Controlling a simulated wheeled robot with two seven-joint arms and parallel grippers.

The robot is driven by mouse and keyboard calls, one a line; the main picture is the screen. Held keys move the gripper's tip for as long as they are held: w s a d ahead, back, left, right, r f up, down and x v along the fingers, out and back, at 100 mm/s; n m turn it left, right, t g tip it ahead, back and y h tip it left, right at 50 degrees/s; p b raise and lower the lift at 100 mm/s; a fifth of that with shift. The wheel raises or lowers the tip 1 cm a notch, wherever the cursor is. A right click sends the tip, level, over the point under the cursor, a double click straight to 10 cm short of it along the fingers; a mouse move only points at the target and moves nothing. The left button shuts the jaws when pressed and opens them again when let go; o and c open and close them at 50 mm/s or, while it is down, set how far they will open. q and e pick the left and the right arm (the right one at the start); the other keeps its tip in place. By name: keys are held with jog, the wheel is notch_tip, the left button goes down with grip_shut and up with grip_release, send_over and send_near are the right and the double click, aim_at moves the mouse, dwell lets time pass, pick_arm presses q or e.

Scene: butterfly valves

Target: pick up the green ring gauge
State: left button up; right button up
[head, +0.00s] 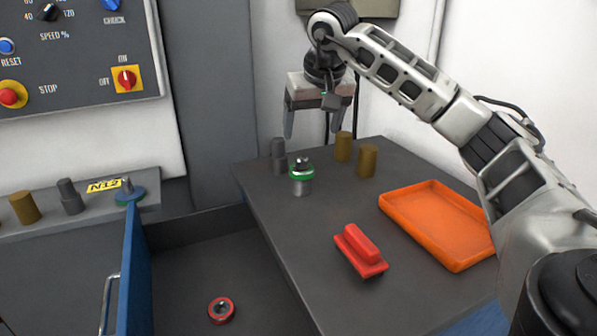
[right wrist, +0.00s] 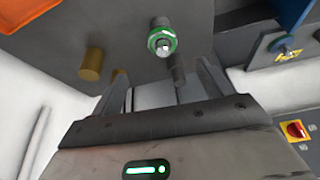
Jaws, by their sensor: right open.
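In the right wrist view the green ring (right wrist: 162,42) shows near the top middle, just beyond the fingertips. My right gripper (head: 312,127) hangs above and behind the post, at the back of the bench. It is open and empty, and its two fingers also show apart in the right wrist view (right wrist: 163,82). My left gripper is out of view.
A grey post (head: 278,157) and two brass posts (head: 343,147) (head: 367,161) stand close by. A red block (head: 361,251) and an orange tray (head: 436,225) lie nearer. A red ring (head: 221,310) lies low in the recess; a blue ring (head: 130,195) is on the left ledge.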

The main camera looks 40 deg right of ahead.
aim_at(303, 159)
jog(key=x, duration=1.2)
jog(key=shift+w+a+r, duration=0.1)
jog(key=shift+w+r, duration=0.05)
jog(key=shift+w, duration=0.05)
jog(key=shift+r, duration=0.15)
jog(key=c, duration=1.4)
